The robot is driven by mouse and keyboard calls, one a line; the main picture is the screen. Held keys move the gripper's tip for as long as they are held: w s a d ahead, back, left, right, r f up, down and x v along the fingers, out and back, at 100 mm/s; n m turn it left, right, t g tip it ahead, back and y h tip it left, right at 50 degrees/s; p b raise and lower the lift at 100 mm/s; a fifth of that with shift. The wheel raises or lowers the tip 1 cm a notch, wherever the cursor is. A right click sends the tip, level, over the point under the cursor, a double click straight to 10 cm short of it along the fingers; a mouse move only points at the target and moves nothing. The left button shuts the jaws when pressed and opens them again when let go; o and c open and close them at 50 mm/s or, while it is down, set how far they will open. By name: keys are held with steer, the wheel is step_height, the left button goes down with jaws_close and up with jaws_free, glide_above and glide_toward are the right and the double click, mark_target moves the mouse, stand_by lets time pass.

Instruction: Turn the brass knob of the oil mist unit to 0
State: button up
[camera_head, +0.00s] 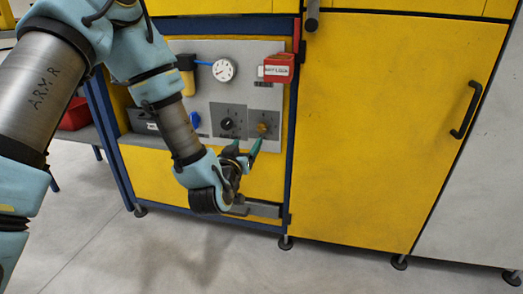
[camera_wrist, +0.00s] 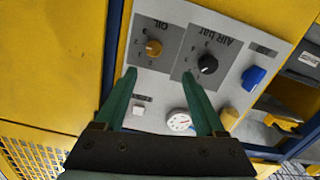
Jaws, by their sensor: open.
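The brass knob (camera_head: 262,128) sits on a grey plate at the right of the panel. In the wrist view, where the panel appears upside down, the brass knob (camera_wrist: 153,48) is on the plate marked "Oil", with scale marks around it. Its setting is too small to read. My gripper (camera_head: 246,146) is just below and left of the knob in the head view. In the wrist view my gripper (camera_wrist: 159,73) is open and empty. Its two green fingers point toward the panel, and the knob lies beyond the fingertips, apart from them.
A black knob (camera_wrist: 207,64) on the "Air bar" plate is beside the brass one. A blue knob (camera_wrist: 253,77), a white gauge (camera_head: 223,70) and a red lock box (camera_head: 278,68) are also on the panel. A yellow door (camera_head: 380,120) is at the right.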

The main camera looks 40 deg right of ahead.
mark_target(261, 128)
steer(key=x, duration=0.3)
steer(key=b+x, duration=0.1)
steer(key=x, duration=0.3)
steer(key=s+x, duration=0.1)
steer(key=x, duration=0.2)
steer(key=shift+w+d, duration=0.2)
steer(key=shift+d, duration=0.4)
steer(key=shift+c, duration=0.4)
jaws_close()
